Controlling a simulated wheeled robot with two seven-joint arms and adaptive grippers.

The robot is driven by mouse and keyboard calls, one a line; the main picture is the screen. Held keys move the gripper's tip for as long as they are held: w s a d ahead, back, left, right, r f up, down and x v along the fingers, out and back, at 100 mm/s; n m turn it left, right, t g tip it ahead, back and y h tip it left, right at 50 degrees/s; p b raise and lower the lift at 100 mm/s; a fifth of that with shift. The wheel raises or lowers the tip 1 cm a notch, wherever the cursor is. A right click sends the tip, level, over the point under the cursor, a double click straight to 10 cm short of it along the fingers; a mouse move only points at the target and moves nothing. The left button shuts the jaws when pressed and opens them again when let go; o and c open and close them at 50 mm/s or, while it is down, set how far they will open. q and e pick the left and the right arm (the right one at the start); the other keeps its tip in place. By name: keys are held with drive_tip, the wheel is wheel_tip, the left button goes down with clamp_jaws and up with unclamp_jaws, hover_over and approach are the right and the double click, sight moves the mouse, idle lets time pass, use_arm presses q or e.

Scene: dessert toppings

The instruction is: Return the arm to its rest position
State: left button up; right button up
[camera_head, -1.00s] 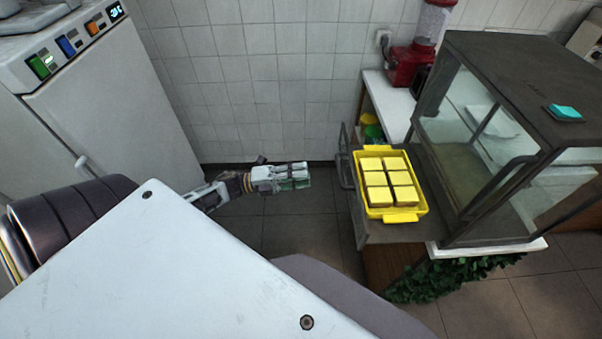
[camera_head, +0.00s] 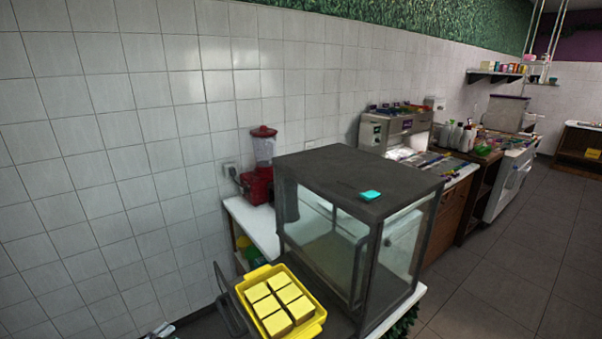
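Only a small tip of my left gripper (camera_head: 161,330) shows at the bottom edge, left of the yellow tray (camera_head: 250,277) and apart from it. The rest of that arm is out of the frame. I cannot tell whether the gripper is open or shut. My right arm and gripper are not in view. The tray holds several yellow-topped blocks (camera_head: 283,291) and stands at the left end of the counter, in front of the glass case.
A dark-topped glass case (camera_head: 345,175) stands on the counter, with a teal item (camera_head: 370,195) on top. A red blender (camera_head: 260,180) stands behind it by the tiled wall. More counters line the wall further back. Floor (camera_head: 510,260) is clear at right.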

use_arm(q)
drive_tip(key=s+a+f+n+g+y, duration=0.2)
drive_tip(key=s+a+f+n+y, duration=0.25)
drive_tip(key=a+f, duration=0.45)
drive_tip(key=s+a+f+n+g+y, duration=0.1)
drive_tip(key=s+a+f+n+y, duration=0.3)
drive_tip(key=a+f, duration=0.55)
drive_tip(key=s+a+f+n+g+y, duration=0.2)
drive_tip(key=s+f+n+g+y, duration=0.3)
drive_tip(key=s+f, duration=1.4)
drive_tip(key=s+d+f+n+g+h, duration=0.1)
drive_tip(key=s+d+f+n+g, duration=0.15)
drive_tip(key=s+d+f, duration=0.55)
drive_tip(key=s+d+f+n+g+h, duration=0.15)
drive_tip(key=s+d+f+g, duration=0.35)
drive_tip(key=s, duration=0.5)
drive_tip(key=w+d+f+t+h, duration=0.1)
drive_tip(key=w+d+f+h, duration=0.1)
drive_tip(key=d, duration=1.6)
drive_tip(key=shift+w+d+f, duration=0.25)
drive_tip(key=shift+w, duration=0.3)
